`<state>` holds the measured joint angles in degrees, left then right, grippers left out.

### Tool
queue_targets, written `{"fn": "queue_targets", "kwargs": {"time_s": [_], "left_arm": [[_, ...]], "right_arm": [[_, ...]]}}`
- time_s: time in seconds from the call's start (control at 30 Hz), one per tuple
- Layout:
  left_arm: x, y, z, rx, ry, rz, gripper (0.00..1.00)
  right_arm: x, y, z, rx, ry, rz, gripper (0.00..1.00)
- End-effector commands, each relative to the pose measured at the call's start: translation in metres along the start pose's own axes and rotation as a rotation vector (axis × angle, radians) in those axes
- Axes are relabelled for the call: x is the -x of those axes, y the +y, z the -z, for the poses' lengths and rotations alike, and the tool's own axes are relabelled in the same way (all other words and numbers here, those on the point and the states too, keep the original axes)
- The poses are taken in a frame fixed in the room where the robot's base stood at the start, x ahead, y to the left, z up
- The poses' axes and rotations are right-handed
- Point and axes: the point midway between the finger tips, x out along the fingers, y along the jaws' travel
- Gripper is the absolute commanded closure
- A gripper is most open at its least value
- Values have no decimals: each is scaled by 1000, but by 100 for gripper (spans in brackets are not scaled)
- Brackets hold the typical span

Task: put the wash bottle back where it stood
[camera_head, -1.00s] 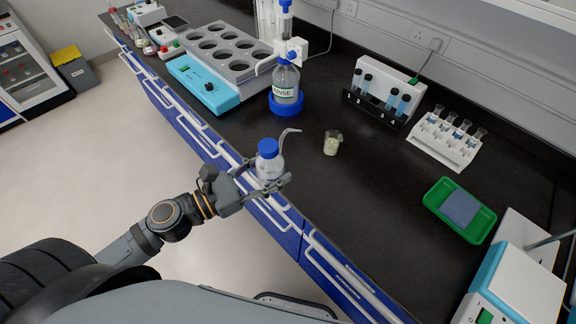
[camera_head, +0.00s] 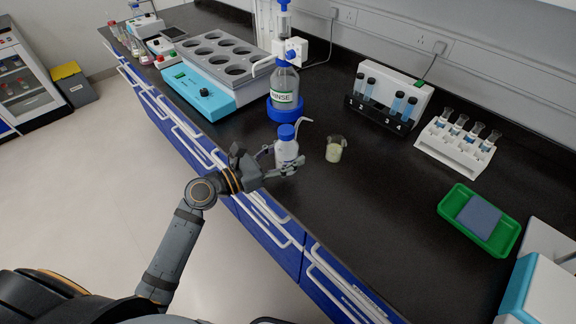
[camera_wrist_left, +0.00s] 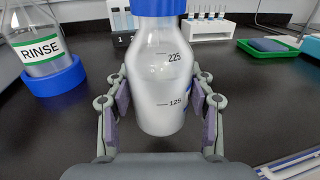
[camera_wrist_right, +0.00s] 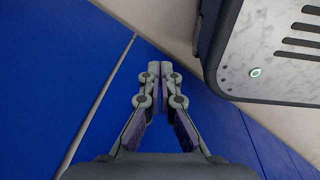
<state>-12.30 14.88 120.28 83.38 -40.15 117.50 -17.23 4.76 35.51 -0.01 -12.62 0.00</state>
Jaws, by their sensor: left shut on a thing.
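The wash bottle (camera_head: 287,152) is clear with a blue cap, a bent spout and graduation marks. My left gripper (camera_head: 281,170) is shut on its body and holds it upright over the front part of the black bench; I cannot tell whether its base touches the surface. In the left wrist view the bottle (camera_wrist_left: 158,85) stands between the two finger pads. My right gripper (camera_wrist_right: 158,78) shows only in the right wrist view, its fingertips together and empty, in front of blue cabinet fronts.
A teal-fronted block with wells (camera_head: 202,92) is at the left, tube racks (camera_head: 458,143) and a green tray (camera_head: 447,212) at the right. Bench in front of the racks is clear.

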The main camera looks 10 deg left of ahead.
Motion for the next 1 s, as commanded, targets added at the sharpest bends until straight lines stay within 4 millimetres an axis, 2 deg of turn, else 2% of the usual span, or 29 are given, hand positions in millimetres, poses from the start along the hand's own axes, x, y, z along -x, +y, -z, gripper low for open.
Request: {"fn": "queue_targets", "kwargs": {"time_s": [0.27,0.47,0.87,0.9,1.0], "left_arm": [[-8,7,12,0,-2,-1,64],[-10,8,43,0,-1,-1,64],[-9,8,48,-2,-2,-1,64],[-9,8,48,-2,-1,-1,42],[-9,8,48,-2,-1,-1,29]], "right_arm": [[-4,-1,0,0,1,1,100],[-12,-4,-1,-1,1,3,100],[-13,-6,-1,-3,1,6,100],[-13,-6,0,-2,1,6,100],[-12,-6,0,-2,1,6,100]]}}
